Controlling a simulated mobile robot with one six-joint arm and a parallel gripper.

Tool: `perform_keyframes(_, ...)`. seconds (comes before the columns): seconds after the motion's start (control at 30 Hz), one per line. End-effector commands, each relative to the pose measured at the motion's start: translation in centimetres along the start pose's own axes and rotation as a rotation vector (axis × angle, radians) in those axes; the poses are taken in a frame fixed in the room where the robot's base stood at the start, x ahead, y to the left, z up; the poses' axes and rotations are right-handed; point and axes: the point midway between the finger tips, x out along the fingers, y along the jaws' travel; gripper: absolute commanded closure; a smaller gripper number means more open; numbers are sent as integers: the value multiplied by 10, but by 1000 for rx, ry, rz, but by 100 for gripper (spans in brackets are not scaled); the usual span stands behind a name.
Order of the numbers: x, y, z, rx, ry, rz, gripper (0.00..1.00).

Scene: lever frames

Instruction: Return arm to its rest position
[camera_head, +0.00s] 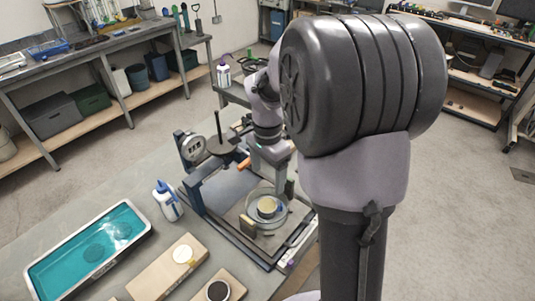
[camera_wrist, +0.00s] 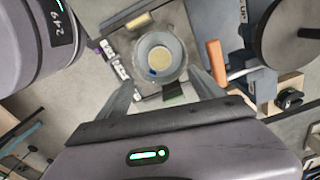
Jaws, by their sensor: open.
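My arm reaches down over a bench fixture in the head view, with my gripper (camera_head: 270,182) low above a round clear dish (camera_head: 250,214). In the wrist view my gripper's two fingers (camera_wrist: 162,92) are spread apart with nothing between them. The dish (camera_wrist: 138,58) lies beyond the fingertips in that view. A tan round piece (camera_wrist: 160,56) sits inside the dish, with a small blue bit beside it. Whether the fingertips touch the dish rim cannot be told. My large dark arm joint hides part of the head view.
A dial gauge (camera_head: 192,147) and a dark round plate (camera_head: 222,146) stand close to my gripper. An orange lever handle (camera_wrist: 215,62) lies right of the fingers. A white-and-blue bottle (camera_head: 168,202) and teal tray (camera_head: 45,266) stand left. Open floor (camera_head: 470,190) lies right.

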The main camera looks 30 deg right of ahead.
Motion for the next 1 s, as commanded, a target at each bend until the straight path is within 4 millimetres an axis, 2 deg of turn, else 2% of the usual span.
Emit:
perform_keyframes(0.03, -18, -1, 0, 0, 1, -2, 22)
perform_keyframes(0.2, -46, 0, 0, 0, 0, 0, 22)
perform_keyframes(0.47, -54, 2, 5, -21, 1, -11, 22)
perform_keyframes(0.57, -72, 14, 34, -148, 13, -82, 22)
perform_keyframes(0.63, -87, 34, 68, -306, 31, -165, 22)
perform_keyframes(0.73, -98, 70, 116, -552, 70, -292, 22)
perform_keyframes(0.8, -98, 96, 144, -705, 102, -372, 22)
perform_keyframes(0.9, -91, 124, 170, -872, 147, -462, 22)
perform_keyframes(1.0, -85, 140, 184, -973, 179, -515, 22)
